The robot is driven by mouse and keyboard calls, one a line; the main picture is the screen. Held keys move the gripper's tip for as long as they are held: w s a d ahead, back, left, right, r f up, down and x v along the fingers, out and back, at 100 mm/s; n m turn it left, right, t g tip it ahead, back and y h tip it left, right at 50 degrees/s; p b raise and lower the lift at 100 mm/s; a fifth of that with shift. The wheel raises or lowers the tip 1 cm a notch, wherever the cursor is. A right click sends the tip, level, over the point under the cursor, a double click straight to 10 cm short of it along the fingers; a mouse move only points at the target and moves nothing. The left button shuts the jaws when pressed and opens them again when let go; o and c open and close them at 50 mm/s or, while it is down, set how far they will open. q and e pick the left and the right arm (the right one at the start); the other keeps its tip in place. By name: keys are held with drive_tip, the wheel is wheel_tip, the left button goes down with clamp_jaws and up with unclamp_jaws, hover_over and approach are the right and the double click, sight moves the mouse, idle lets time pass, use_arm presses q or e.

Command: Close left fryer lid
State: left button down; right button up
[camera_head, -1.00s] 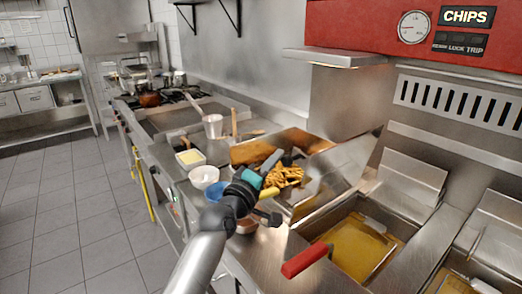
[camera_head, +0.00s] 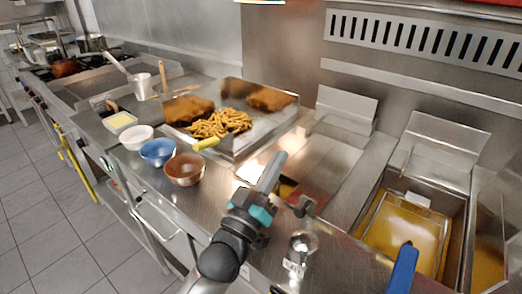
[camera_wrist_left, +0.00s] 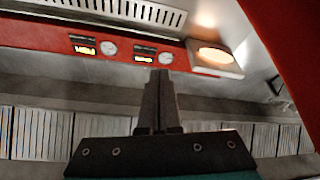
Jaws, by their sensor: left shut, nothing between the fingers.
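The left fryer stands right of the tray of chips, below an upright metal back panel (camera_head: 345,108). A flat metal lid (camera_head: 328,160) seems to cover most of its basin. A small orange-brown patch shows beside my gripper, and I cannot tell if it is oil in a gap or a reflection. My left gripper (camera_head: 273,168) is shut and empty, over the fryer's near left part. I cannot tell if it touches the lid. In the left wrist view its shut fingers (camera_wrist_left: 157,98) point towards the hood. My right gripper is not in view.
The right fryer (camera_head: 410,225) is open with oil and a blue-handled basket (camera_head: 403,268). A tray (camera_head: 262,140) with chips and fried pieces stands left of the left fryer. Brown (camera_head: 185,169), blue (camera_head: 158,152) and white (camera_head: 137,137) bowls line the counter's front.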

use_arm(q)
drive_tip(key=shift+s+d+f+m+h+b, duration=0.3)
drive_tip(key=shift+d+f+m, duration=0.1)
drive_tip(key=shift+f+m, duration=0.2)
drive_tip(key=shift+s+d+f+m+h+b, duration=0.25)
drive_tip(key=shift+d+f+m+h, duration=0.1)
drive_tip(key=shift+f+m, duration=0.25)
